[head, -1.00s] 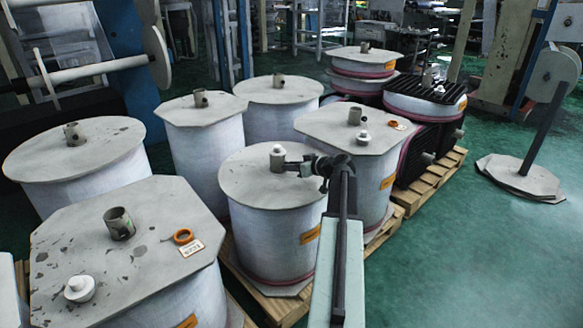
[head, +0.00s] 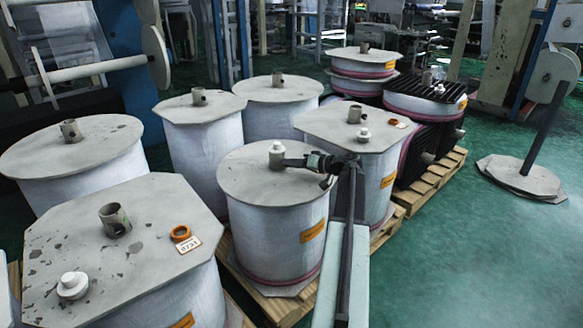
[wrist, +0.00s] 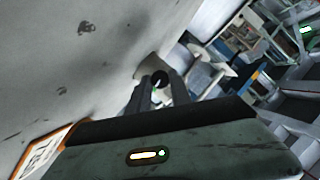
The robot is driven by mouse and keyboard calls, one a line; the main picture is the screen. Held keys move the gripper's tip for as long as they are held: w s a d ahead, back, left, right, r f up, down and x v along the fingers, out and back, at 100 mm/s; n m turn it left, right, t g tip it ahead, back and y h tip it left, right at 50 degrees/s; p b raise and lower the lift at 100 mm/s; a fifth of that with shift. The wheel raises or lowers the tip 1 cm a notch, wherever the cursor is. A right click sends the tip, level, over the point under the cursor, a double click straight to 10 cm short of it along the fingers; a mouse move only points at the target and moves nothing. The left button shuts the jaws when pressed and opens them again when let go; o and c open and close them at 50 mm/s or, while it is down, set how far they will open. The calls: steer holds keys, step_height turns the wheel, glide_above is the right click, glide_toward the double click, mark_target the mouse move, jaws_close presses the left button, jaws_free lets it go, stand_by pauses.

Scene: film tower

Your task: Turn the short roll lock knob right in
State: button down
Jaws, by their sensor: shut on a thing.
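The short roll (head: 262,225) stands in the middle of the head view, with a round grey top board (head: 245,180). My gripper (head: 285,161) reaches in from the right and is shut on the knob. In the wrist view my two dark fingers (wrist: 152,95) close together beside a pale core with a dark round opening (wrist: 160,78). The fingers and core hide most of the knob there, so its turn angle cannot be told.
Another roll (head: 375,180) stands just behind my arm. Green floor (head: 470,260) is clear at right.

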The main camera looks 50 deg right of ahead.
steer(key=shift+f+m+y+b, duration=0.1)
steer(key=shift+m+y+b, duration=0.2)
steer(key=shift+m, duration=0.1)
stand_by(0.3)
steer(key=c, duration=1.2)
jaws_free()
steer(key=shift+o, duration=0.2)
steer(key=p+v, duration=0.1)
steer(key=v, duration=0.7)
steer(key=shift+a+f+p, duration=0.1)
steer(key=shift+p, duration=0.25)
